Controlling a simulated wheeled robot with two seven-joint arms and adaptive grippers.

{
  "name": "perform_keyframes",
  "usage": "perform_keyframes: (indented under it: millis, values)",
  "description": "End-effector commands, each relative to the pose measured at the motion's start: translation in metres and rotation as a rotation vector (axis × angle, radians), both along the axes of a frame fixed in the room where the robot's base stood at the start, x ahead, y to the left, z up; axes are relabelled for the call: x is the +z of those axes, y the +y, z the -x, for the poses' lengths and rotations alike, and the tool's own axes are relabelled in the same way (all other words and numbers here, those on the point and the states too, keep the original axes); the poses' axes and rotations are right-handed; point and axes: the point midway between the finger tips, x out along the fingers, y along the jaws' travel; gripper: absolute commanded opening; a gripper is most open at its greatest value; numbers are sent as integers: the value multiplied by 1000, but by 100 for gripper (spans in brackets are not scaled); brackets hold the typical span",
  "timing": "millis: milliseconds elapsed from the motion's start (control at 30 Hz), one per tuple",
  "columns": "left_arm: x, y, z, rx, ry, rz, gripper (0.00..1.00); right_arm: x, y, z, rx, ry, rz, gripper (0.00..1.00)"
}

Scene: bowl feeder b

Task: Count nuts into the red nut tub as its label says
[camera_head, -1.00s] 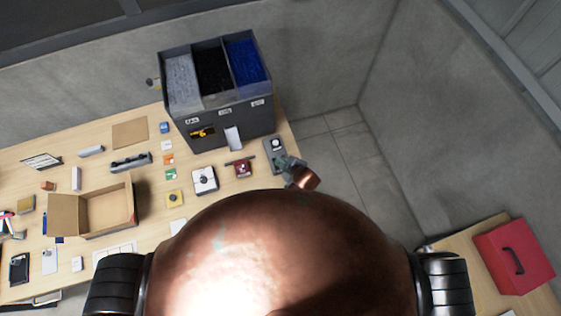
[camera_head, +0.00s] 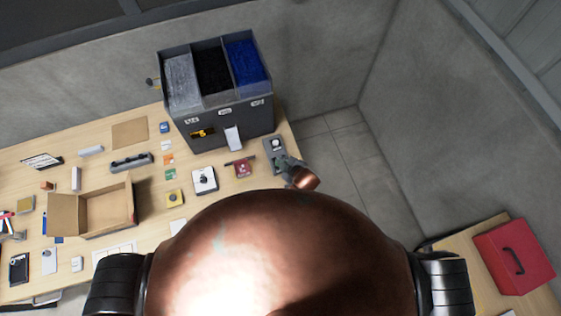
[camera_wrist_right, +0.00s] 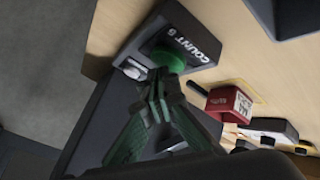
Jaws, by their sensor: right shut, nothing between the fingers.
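The red nut tub (camera_head: 243,168) stands near the right end of the table; in the wrist view it is a red box (camera_wrist_right: 230,103) with a white label, too small to read fully. A grey counter device (camera_head: 274,146) lies beside it to the right. In the wrist view the counter (camera_wrist_right: 190,42) carries the word COUNT, a digit that is hard to read, and a green button (camera_wrist_right: 176,54). My right gripper (camera_head: 284,163) is shut and empty, its tips (camera_wrist_right: 160,78) right at the green button; whether they touch it I cannot tell. My left gripper is out of view.
A dark three-bin feeder (camera_head: 222,124) with grey, black and blue contents stands at the back. A red toolbox (camera_head: 514,256) sits on another table.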

Motion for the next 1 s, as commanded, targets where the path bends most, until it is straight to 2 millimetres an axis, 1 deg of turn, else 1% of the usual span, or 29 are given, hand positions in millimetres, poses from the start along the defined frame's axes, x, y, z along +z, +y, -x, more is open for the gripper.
perform_keyframes:
  millis: [333, 1000]
  values:
    - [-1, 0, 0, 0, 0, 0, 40, -1, 0, 0, 0, 0, 0, 0]
    - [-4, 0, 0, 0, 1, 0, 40, -9, 0, 0, 0, 1, 1, 0]
